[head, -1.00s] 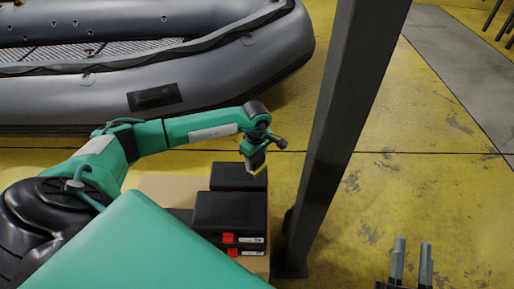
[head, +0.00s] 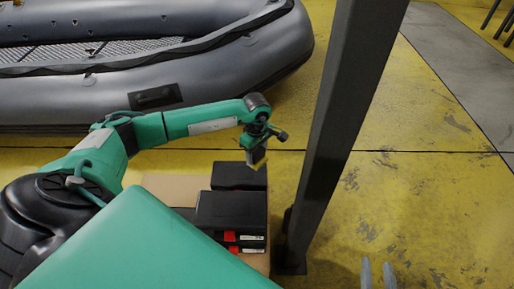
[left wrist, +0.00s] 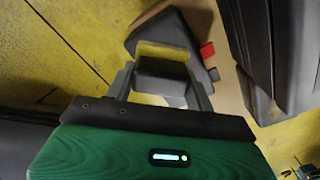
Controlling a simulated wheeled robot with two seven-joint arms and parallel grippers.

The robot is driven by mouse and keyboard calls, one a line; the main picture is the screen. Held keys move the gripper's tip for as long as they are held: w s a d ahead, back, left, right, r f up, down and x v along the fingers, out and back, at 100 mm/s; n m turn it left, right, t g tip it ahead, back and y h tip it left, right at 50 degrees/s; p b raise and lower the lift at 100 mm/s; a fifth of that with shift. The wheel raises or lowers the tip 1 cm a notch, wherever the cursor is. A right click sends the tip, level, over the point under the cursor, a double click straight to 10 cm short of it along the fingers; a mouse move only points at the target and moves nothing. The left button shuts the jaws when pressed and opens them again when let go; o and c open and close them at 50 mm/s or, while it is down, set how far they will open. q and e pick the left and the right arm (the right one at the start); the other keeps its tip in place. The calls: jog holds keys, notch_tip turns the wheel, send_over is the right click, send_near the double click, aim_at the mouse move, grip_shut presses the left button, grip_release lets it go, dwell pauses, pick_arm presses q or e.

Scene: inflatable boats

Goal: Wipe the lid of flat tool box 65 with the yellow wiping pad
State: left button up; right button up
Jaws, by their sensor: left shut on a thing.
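My left gripper (head: 257,153) is shut on the yellow wiping pad (head: 260,164), which has a dark block as its grip. The pad also shows in the left wrist view (left wrist: 165,49), between the fingers. In the head view it appears over the rear black tool box (head: 236,177); I cannot tell whether it touches. A nearer black tool box (head: 230,208) with red latches sits on top of another. The box labels are too small to read, so I cannot tell which is flat tool box 65. My right gripper (head: 378,275) is open and empty at the bottom edge.
The boxes stand on a tan cardboard-coloured surface (head: 170,188). A dark steel post (head: 340,120) rises close to their right. A grey inflatable boat (head: 215,85) lies behind. The yellow floor right of the post is mostly clear.

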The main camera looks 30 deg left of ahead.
jog(key=shift+s+a+f+g+p, duration=0.2)
jog(key=shift+s+f+g, duration=0.45)
jog(key=shift+f, duration=0.3)
jog(key=shift+s+a+f+g+p, duration=0.1)
jog(key=shift+s+f+g+p, duration=0.05)
jog(key=shift+s+f+g, duration=0.65)
jog(key=shift+w+f+t, duration=0.1)
jog(key=shift+t, duration=0.15)
